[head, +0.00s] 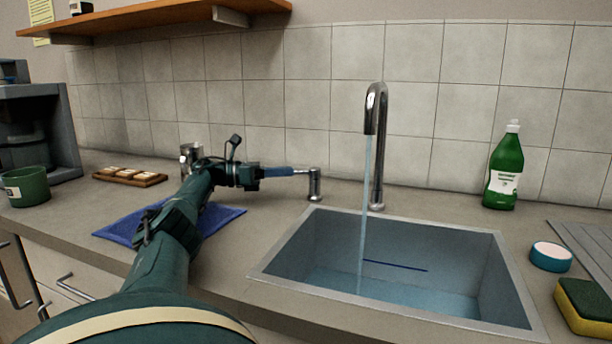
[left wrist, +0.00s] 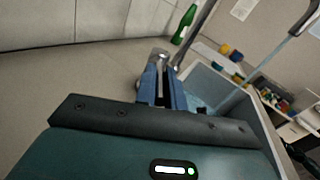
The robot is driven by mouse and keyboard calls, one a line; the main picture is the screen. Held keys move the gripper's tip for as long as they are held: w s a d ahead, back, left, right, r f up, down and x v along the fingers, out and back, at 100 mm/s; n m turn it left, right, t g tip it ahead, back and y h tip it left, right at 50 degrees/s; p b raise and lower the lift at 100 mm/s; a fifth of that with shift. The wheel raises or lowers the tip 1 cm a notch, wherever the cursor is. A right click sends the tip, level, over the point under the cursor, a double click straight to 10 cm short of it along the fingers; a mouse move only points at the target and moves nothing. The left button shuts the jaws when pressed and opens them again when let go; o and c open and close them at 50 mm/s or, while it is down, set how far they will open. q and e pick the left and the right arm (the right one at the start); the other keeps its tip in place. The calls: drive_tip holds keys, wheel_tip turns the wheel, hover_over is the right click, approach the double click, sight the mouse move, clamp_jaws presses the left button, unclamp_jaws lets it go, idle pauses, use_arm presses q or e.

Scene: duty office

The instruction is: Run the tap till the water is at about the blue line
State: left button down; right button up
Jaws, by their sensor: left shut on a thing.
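The chrome tap (head: 376,120) stands behind the sink, and a stream of water (head: 364,200) falls from its spout into the grey sink basin (head: 290,247). Pale blue water (head: 410,294) covers the basin floor. The dark blue line (head: 395,265) shows on the back inner wall, with the water surface a little below it. The chrome tap lever (head: 314,184) stands left of the spout. My left gripper (head: 292,171) is shut on the lever's arm. In the left wrist view its blue fingers (left wrist: 162,85) close around the lever. My right gripper is not seen.
A green soap bottle (head: 505,170) stands right of the tap. A blue-and-white round tub (head: 551,256) and a yellow-green sponge (head: 586,305) lie right of the sink. A blue cloth (head: 222,214) lies under my left arm. A metal cup (head: 190,155) stands behind it.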

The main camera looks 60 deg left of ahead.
use_arm(q)
drive_tip(key=shift+a+r, duration=0.1)
drive_tip(key=shift+r, duration=0.05)
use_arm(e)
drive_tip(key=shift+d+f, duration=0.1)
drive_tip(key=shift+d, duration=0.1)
use_arm(q)
drive_tip(key=c, duration=1.5)
unclamp_jaws()
